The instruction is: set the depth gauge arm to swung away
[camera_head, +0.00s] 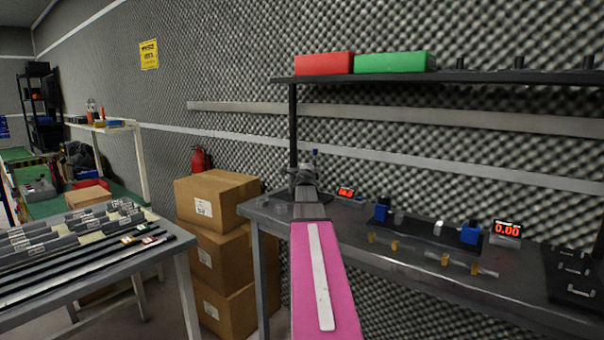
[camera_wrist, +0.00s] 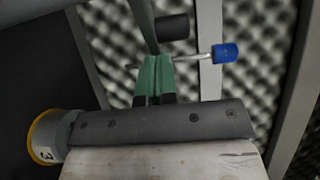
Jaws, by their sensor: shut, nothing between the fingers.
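A thin metal rod with a blue knob (camera_wrist: 224,53), seemingly the depth gauge arm, crosses the wrist view beside my fingertips. The knob is to the right of my gripper (camera_wrist: 156,66), whose green fingers are together with nothing held between them. The rod passes at the fingertips, but I cannot tell whether it touches them. A black cylinder (camera_wrist: 174,27) sits just above the rod. In the head view, a small blue tip (camera_head: 315,152) shows above my gripper (camera_head: 304,172) at the bench's left end. My arm hides much of the device there.
The grey bench (camera_head: 400,258) carries a gauge with a red display (camera_head: 507,229), blue blocks and a black tray (camera_head: 573,277). A shelf (camera_head: 450,76) hangs above. Stacked cardboard boxes (camera_head: 222,245) stand left of the bench, and another table (camera_head: 182,240) further left.

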